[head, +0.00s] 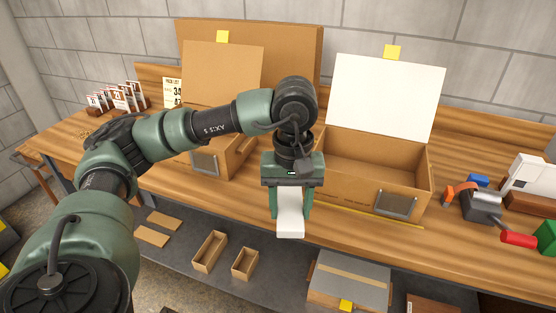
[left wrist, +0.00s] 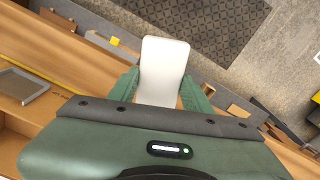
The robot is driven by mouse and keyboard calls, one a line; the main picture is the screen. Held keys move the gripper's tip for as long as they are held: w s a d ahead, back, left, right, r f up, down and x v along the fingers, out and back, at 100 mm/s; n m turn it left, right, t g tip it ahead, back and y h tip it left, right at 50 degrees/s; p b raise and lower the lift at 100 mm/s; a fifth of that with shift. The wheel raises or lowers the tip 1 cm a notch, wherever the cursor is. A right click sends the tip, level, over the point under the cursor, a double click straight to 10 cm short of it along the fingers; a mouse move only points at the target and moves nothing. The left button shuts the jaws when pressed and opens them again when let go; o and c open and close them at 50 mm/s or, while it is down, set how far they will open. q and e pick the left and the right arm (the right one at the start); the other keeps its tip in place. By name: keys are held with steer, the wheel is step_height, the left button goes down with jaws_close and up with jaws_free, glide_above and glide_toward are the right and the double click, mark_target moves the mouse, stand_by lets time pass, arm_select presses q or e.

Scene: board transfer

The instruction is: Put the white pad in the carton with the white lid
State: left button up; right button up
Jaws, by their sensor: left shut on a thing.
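My left gripper (head: 290,205) is shut on the white pad (head: 290,222), which hangs down between its fingers in front of the bench edge. In the left wrist view the pad (left wrist: 164,68) sticks out between the green fingers (left wrist: 160,92). The carton with the white lid (head: 385,183) stands open on the bench, right of and behind the gripper. Its white lid (head: 388,98) is raised at the back. Its floor is partly in view and looks bare. My right gripper is not in view.
A second carton with a brown lid (head: 222,85) stands left, partly behind my arm. Tools with a red handle (head: 518,238) lie at the right of the bench (head: 350,230). Small cartons (head: 210,252) and a grey-topped box (head: 348,280) sit on the shelf below.

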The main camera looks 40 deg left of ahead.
arm_select(q)
steer(key=s+d+f+m, duration=0.5)
steer(key=d+f+m, duration=0.1)
steer(key=d+m, duration=0.1)
steer(key=shift+s+d+m, duration=0.15)
steer(key=shift+d+m, duration=0.15)
steer(key=shift+d, duration=0.3)
